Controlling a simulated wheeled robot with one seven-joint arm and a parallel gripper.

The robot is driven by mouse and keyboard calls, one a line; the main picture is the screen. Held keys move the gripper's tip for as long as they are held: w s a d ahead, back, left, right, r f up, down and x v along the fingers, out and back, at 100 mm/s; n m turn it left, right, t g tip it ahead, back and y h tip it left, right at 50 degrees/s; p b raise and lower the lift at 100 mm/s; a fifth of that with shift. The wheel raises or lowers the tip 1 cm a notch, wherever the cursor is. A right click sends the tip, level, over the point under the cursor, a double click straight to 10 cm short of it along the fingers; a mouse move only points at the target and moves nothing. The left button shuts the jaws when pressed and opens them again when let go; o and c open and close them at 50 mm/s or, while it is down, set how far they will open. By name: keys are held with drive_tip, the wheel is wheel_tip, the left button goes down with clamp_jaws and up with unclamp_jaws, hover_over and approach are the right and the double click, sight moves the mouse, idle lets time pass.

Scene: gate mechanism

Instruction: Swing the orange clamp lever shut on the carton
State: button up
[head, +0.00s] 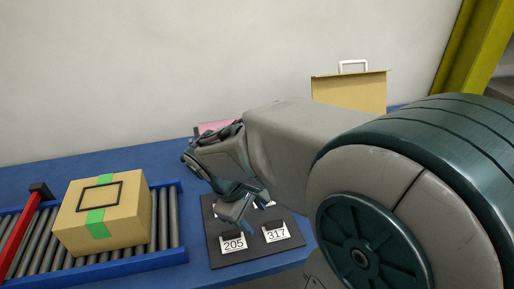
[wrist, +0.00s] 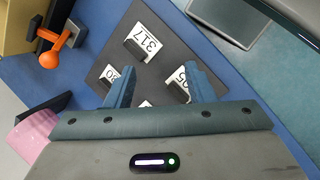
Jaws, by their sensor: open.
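The orange clamp lever (wrist: 56,50) shows in the wrist view at the upper left, with a round knob at one end, beside a dark bracket (wrist: 52,25). A tan surface (wrist: 14,25) lies next to it at the corner; I cannot tell if it is a carton. I cannot see the lever in the head view. There, a carton (head: 124,208) with green tape sits on the roller conveyor. My gripper (head: 246,208) is open and empty above the black board; its spread fingers (wrist: 160,80) show in the wrist view, right of and apart from the lever.
The black board (head: 228,257) holds several numbered tags, among them 205 and 317. A red bar (head: 22,238) stands left of the carton. A tan box (head: 350,94) with a white handle is at the back right, partly behind my arm. A pink object (wrist: 32,138) lies lower left.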

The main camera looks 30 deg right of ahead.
drive_tip(key=w+d+n+h+p, duration=0.2)
drive_tip(key=w+d+n+h, duration=0.6)
drive_tip(key=w+n, duration=0.45)
drive_tip(key=shift+h, duration=0.7)
drive_tip(key=x, duration=0.4)
drive_tip(key=s+x, duration=0.1)
drive_tip(key=x, duration=0.3)
drive_tip(key=p+x, duration=0.1)
drive_tip(key=x, duration=0.3)
drive_tip(key=shift+s+d+f, duration=0.15)
drive_tip(key=shift+f, duration=0.2)
clamp_jaws()
